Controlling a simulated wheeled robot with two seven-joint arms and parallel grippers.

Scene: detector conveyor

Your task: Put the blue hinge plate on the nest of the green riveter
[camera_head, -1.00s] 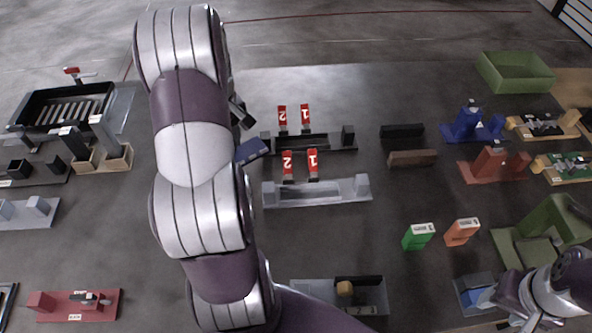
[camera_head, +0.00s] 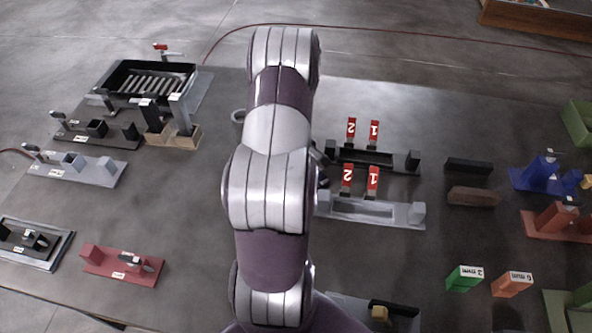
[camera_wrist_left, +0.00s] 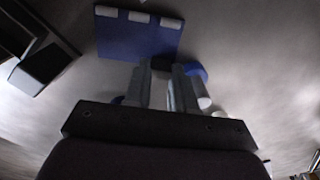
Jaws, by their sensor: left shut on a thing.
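In the left wrist view the blue hinge plate (camera_wrist_left: 140,36), a flat blue piece with pale knuckles along its far edge, is at the tips of my left gripper (camera_wrist_left: 160,72). The fingers are close together and shut on its near edge. In the head view my left arm hides the plate and most of that gripper. A green machine base (camera_head: 560,312), which looks like part of the green riveter, shows at the lower right edge. Its nest is not visible. My right gripper is out of view.
Grey fixtures with red number tags (camera_head: 348,178) stand right of my left arm. Green (camera_head: 465,278) and orange (camera_head: 512,284) blocks stand at lower right. Blue (camera_head: 540,175) and red (camera_head: 556,218) machines stand at the right. Table left of my arm has bare room.

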